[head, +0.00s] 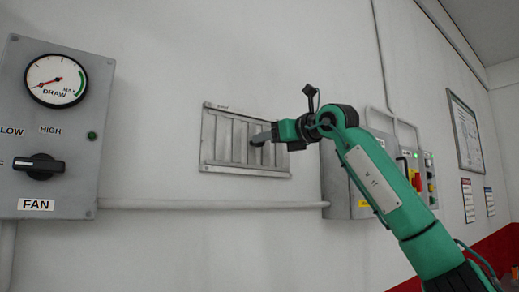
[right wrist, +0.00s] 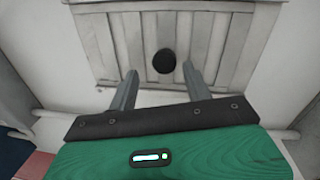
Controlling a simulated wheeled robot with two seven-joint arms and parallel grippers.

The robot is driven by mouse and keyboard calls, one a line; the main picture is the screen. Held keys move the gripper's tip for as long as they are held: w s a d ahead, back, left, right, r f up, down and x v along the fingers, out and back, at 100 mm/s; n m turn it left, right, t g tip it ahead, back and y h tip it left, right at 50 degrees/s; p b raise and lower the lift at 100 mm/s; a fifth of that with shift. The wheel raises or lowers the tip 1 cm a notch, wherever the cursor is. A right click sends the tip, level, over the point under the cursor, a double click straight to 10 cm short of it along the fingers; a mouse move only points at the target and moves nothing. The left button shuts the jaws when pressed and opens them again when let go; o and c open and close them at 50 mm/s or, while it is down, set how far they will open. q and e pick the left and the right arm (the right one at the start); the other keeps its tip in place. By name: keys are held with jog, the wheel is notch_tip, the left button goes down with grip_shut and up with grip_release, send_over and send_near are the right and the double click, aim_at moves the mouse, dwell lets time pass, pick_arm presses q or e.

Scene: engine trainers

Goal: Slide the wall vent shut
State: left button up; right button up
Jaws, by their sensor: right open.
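The wall vent (head: 222,143) is a grey metal frame with upright slats, mounted on the white wall in the middle of the head view. It fills the upper part of the right wrist view (right wrist: 110,40). A round dark knob (right wrist: 164,61) stands on its slats. My right gripper (head: 264,137) is at the right part of the vent, by the knob, which the fingers partly hide in the head view. In the right wrist view the open fingers (right wrist: 158,88) point at the vent, with the knob between and just beyond their tips. I cannot tell whether they touch it. My left gripper is not in view.
A fan control box (head: 85,140) with a draw gauge (head: 56,81) and a black rotary switch (head: 38,166) is on the left. A conduit (head: 200,204) runs below the vent. A grey electrical box (head: 345,190) stands right of the vent, behind my right arm.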

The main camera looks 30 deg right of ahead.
jog(key=b+v, duration=0.2)
jog(key=v, duration=0.6)
jog(key=shift+s, duration=0.25)
jog(key=shift+a, duration=0.1)
